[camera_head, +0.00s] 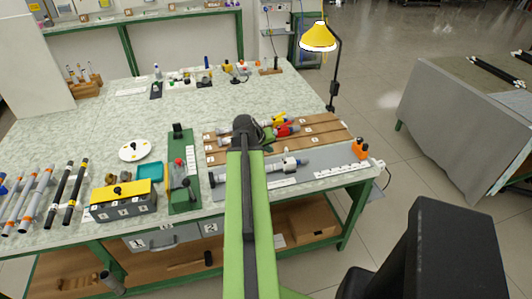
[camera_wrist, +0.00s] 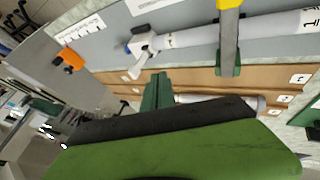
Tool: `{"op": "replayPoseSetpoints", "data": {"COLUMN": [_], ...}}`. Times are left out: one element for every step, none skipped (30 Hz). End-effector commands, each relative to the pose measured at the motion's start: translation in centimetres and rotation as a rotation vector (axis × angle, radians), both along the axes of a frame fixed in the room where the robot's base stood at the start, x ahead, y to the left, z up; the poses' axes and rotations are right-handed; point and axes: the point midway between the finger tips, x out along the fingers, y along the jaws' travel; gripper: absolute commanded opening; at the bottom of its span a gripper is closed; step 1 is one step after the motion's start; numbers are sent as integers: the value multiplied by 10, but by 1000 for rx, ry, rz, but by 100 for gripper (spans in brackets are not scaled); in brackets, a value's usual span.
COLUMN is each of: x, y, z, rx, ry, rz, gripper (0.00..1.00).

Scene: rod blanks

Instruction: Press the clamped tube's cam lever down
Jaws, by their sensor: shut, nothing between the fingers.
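The clamped tube (camera_head: 272,168) is grey-white and lies in the grey front lane of the rack, partly hidden behind my arm in the head view. The fitting (camera_head: 291,163) is small in the head view. My gripper (camera_wrist: 158,75) is shut and empty; in the wrist view its tips appear beside the lever, with a gap between them. Its tips are unclear in the head view.
Wooden lanes (camera_head: 322,130) with yellow- and red-ended tubes lie behind. An orange clamp (camera_head: 360,148) stands at the right end. A green fixture (camera_head: 184,190) and a yellow-topped box (camera_head: 122,197) stand left. A yellow lamp (camera_head: 318,38) stands at the back right.

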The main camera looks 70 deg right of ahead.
Motion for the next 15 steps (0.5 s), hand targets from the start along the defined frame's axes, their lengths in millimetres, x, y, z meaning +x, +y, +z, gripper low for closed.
{"op": "replayPoseSetpoints", "data": {"x": [0, -1, -2, -9, -14, -18, -21, -24, -27, -29, -30, -32, -32, -33, -33], "y": [-8, -12, -16, -19, -22, -26, -28, -31, -33, -34, -35, -36, -37, -37, -38], "z": [-19, -23, -29, -21, -19, -19, -19, -20, -20, -20, -20, -20, -20, -20, -20], "rx": [1, 0, 0, 0, -1, -1, -1, -1, 0, 0, 0, 0, 0, 0, 0], "ry": [0, 0, 0, 0, 0, 1, 0, 0, -1, -1, 0, 0, 0, 0, 0], "rz": [-1, 0, 0, -2, -4, -2, -1, -2, -2, -1, 0, 0, 0, 0, 0], "gripper": [0, 0, 0, 0, 0, 0, 0, 0, 0, 0, 0, 0, 0, 0, 0]}}
